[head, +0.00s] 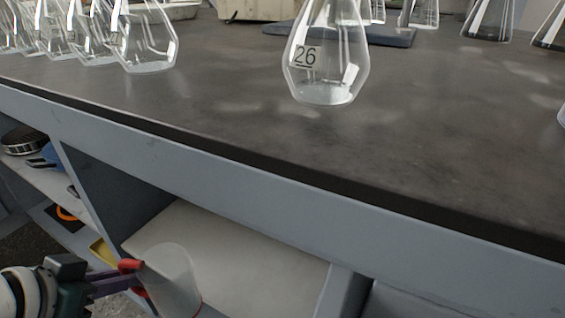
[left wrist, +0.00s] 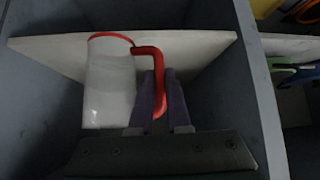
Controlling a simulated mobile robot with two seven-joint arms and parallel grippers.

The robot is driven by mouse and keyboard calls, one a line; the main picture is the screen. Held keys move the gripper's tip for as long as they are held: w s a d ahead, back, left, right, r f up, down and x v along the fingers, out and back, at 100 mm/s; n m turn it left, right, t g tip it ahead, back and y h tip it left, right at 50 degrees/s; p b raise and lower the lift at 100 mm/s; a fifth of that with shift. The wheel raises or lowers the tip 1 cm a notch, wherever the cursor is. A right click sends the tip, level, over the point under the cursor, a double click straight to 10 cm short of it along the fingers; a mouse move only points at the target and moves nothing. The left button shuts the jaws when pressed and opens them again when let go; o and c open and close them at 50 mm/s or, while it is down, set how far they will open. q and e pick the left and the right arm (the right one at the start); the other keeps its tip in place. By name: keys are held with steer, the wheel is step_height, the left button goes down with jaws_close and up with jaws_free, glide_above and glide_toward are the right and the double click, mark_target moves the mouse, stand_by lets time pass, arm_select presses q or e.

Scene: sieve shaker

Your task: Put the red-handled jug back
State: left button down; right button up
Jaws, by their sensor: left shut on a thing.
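The red-handled jug (head: 172,280) is a clear, whitish vessel with a red rim and a red handle. In the head view it is at the lower left, in front of the open compartment under the bench; its bottom is cut off by the frame. In the left wrist view the jug (left wrist: 108,85) is left of my fingers. My left gripper (head: 122,276) has its purple fingers shut on the red handle; the fingers also show in the left wrist view (left wrist: 160,95). I cannot tell whether the jug touches the shelf. My right gripper is not in view.
The compartment has a pale shelf board (head: 245,255), bare where visible, between grey walls. A neighbouring compartment at left holds a round sieve (head: 25,139) and coloured items. On the dark bench top (head: 400,140) stand a flask marked 26 (head: 325,75) and several other flasks.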

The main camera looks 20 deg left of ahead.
arm_select(q)
steer(key=w+f+b, duration=0.1)
steer(key=w+b, duration=0.2)
steer(key=w, duration=0.2)
steer(key=w+f+b, duration=0.1)
steer(key=w+b, duration=0.3)
steer(key=w, duration=0.1)
steer(key=w+a+f+b, duration=0.1)
steer(key=w+b, duration=0.3)
steer(key=w, duration=0.1)
steer(key=shift+w+f, duration=0.3)
steer(key=shift+w, duration=0.1)
steer(key=shift+r, duration=0.1)
steer(key=c, duration=1.3)
jaws_free()
steer(key=shift+f, duration=0.2)
steer(key=shift+c, duration=0.2)
steer(key=o, duration=0.5)
steer(key=shift+c, duration=0.2)
